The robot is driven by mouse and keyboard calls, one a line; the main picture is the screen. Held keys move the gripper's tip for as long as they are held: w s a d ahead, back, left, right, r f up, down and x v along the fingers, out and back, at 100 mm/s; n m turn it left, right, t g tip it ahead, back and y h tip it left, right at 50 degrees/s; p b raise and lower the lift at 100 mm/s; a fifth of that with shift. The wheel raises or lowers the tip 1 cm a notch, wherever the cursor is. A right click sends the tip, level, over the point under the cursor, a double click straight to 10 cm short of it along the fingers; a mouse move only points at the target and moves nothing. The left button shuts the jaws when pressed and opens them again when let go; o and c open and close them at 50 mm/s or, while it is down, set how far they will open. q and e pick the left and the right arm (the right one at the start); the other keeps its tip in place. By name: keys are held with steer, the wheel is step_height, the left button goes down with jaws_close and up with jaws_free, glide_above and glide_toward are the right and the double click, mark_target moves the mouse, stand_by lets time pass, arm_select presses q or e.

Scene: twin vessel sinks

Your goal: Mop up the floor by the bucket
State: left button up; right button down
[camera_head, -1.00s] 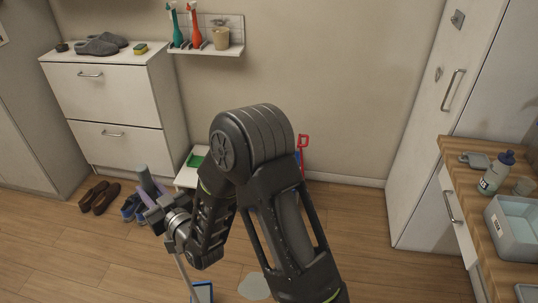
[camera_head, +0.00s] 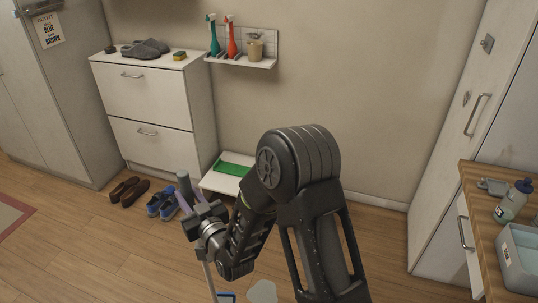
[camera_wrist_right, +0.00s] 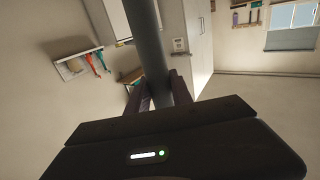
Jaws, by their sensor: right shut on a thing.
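My right gripper (camera_head: 188,218) is shut on the grey handle of a mop (camera_head: 184,184). The handle also shows between the fingers (camera_wrist_right: 158,92) in the right wrist view, where the pole (camera_wrist_right: 147,45) runs up past them. In the head view the pole slants down to a blue-edged mop head (camera_head: 227,297), cut off by the bottom edge. A pale puddle (camera_head: 262,291) lies on the floor just right of the mop head. Whether they touch cannot be told. No bucket can be made out; my right arm hides part of the floor. My left gripper is out of view.
Brown shoes (camera_head: 129,191) and blue shoes (camera_head: 162,203) stand by the white shoe cabinet (camera_head: 150,105). A low white stand with a green tray (camera_head: 232,169) is behind my arm. A wooden counter (camera_head: 484,215) is at right. Open floor (camera_head: 90,255) lies at left.

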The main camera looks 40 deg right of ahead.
steer(key=shift+w+d+f+b, duration=0.15)
steer(key=shift+w+d+b, duration=0.1)
steer(key=shift+d+b, duration=0.1)
steer(key=w+d+f+m+h+b, duration=0.25)
steer(key=w+d+b, duration=0.25)
steer(key=d+b, duration=0.65)
steer(key=d+h+b, duration=0.1)
steer(key=d+b, duration=0.4)
steer(key=d, duration=0.3)
steer(key=s+d+r+m+g+h+b, duration=0.1)
steer(key=d+h+b, duration=0.1)
steer(key=d+b, duration=0.3)
steer(key=d, duration=0.4)
steer(key=shift+s+r, duration=0.3)
steer(key=shift+f, duration=0.15)
step_height(320, 180, down, 9)
steer(key=b, duration=0.4)
steer(key=shift+r, duration=0.2)
steer(key=shift+f+b, duration=0.65)
steer(key=shift+b, duration=0.35)
